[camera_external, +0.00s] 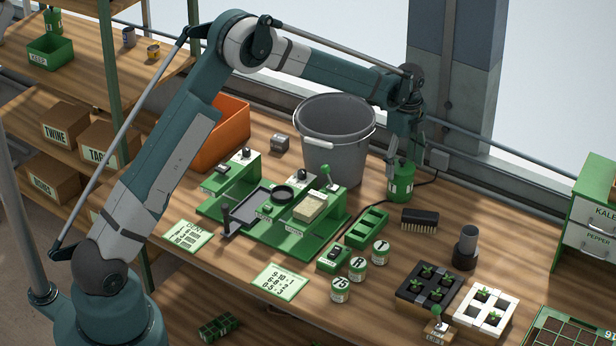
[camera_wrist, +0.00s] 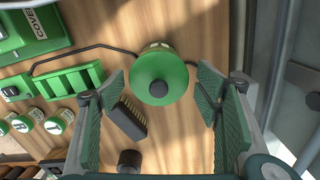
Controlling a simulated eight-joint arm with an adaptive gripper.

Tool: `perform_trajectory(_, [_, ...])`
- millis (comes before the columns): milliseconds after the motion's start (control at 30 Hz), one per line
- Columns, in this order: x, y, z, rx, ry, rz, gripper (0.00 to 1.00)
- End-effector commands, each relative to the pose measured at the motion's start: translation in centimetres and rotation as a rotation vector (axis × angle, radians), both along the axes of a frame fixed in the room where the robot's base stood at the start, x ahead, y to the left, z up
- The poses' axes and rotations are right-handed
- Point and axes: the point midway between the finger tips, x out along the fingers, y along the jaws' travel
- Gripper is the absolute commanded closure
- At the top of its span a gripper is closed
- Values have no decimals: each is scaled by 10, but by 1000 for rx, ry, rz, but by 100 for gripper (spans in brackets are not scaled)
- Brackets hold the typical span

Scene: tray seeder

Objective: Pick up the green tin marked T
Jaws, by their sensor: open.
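The green tin marked T (camera_external: 380,253) stands upright on the wooden bench, at the far right end of a row of tins. In the wrist view the tin (camera_wrist: 60,120) shows at the left, beyond the left finger, its mark hard to read. My gripper (camera_external: 404,150) is open and points down, behind and to the right of the tin and clear of it. A green bottle-like container (camera_external: 401,184) with a pale label is right below my gripper. In the wrist view it (camera_wrist: 160,75) shows between my open fingers (camera_wrist: 158,92).
Tins marked R (camera_external: 358,269) and 75 (camera_external: 340,291) stand near the T tin. A green compartment tray (camera_external: 368,228), a brush (camera_external: 420,219) and a dark cylinder (camera_external: 466,248) are close by. A grey bucket (camera_external: 334,140) stands left of my gripper.

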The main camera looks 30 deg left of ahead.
Motion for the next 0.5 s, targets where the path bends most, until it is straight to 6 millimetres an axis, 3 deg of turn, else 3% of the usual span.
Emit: perform_trajectory(500, [0, 0, -11, 0, 0, 0, 37])
